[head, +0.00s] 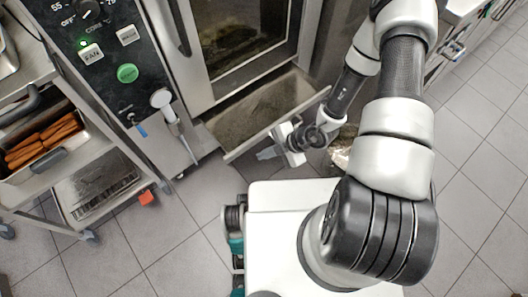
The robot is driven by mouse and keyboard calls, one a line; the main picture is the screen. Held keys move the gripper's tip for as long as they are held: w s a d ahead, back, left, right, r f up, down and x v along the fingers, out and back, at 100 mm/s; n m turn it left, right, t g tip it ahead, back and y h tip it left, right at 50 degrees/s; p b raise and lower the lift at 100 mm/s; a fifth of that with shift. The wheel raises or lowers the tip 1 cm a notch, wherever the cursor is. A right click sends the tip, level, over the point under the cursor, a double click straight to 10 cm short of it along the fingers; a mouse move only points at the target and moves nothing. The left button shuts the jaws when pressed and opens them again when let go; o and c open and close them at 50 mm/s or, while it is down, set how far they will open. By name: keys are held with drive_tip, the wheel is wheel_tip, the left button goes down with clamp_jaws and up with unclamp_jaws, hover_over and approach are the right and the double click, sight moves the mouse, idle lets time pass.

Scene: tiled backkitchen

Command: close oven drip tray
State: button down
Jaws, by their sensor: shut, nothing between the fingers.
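The oven drip tray (257,112) shows below the oven door, pulled out of the oven's base. Its inside is brown and stained. Its light front edge (246,147) runs slantwise from lower left to upper right. My gripper (268,153) is at this front edge, on its outer side, low above the floor. It is shut with nothing held. I cannot tell whether it touches the tray front. My arm comes from the right and hides the tray's right end in part.
The oven (250,45) has a black control panel (90,40) with a green button. A hand shower (165,105) hangs on it. A steel cart (75,170) with trays stands at left. Drawers are at upper right. Tiled floor (175,225) is free at lower left.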

sight(239, 154)
drive_tip(key=shift+w+a+f+b, duration=0.45)
drive_tip(key=shift+w+a+f, duration=0.3)
drive_tip(key=shift+a+f, duration=0.25)
drive_tip(key=shift+w+a+f+b, duration=0.45)
drive_tip(key=shift+w+a+f, duration=0.3)
drive_tip(key=shift+a, duration=0.35)
drive_tip(key=shift+w+a+f+b, duration=0.45)
drive_tip(key=shift+w+a+f, duration=0.25)
drive_tip(key=shift+a+f, duration=0.3)
drive_tip(key=shift+w, duration=0.15)
